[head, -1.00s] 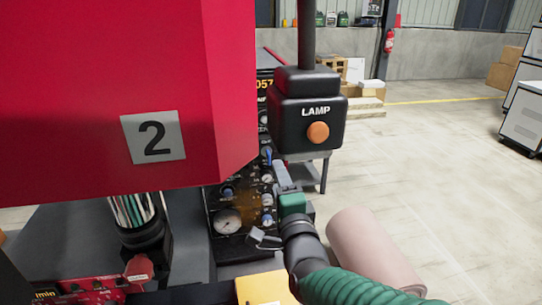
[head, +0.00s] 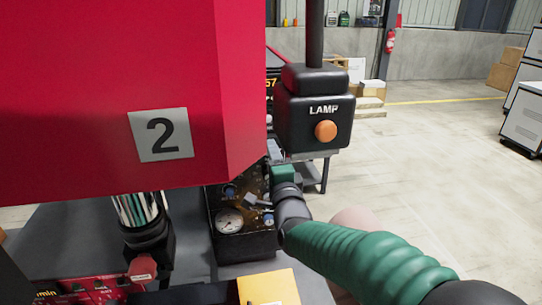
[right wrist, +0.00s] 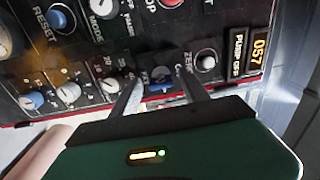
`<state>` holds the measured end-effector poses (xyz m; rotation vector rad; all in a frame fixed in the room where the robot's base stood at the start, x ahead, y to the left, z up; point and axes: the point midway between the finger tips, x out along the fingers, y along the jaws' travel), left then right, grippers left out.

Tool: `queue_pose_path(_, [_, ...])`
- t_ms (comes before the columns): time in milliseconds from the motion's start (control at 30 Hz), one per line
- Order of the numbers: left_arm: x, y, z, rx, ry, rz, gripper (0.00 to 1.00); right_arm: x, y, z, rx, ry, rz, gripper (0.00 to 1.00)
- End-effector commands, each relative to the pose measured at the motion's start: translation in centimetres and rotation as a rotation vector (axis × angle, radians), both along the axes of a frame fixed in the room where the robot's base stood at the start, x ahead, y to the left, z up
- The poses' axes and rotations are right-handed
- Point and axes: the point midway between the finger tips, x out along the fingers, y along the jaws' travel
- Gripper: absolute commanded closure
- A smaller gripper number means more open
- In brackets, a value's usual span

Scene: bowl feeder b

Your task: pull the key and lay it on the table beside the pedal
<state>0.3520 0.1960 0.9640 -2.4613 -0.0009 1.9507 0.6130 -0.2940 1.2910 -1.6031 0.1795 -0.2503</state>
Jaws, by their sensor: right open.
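A small blue piece (right wrist: 159,77), which looks like the key, shows between the fingertips at the panel face. I cannot tell whether either finger touches it. The grey table (head: 190,257) shows at lower left in the head view. I cannot make out the pedal. My left gripper is not in view.
A big red housing (head: 90,90) marked 2 hangs over the left side. A black lamp box (head: 312,108) with an orange button hangs close to my right gripper. The panel (right wrist: 85,60) has several knobs around the blue piece. A yellow block (head: 268,289) is at the bottom.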

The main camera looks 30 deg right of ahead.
Motion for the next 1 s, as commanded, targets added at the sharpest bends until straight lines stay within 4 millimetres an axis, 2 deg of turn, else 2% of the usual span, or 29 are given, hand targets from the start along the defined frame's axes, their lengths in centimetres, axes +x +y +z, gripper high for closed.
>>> queue_pose_path(1000, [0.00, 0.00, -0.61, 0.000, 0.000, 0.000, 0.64, 0.00, 0.04, 0.09, 0.000, 0.000, 0.000, 0.47])
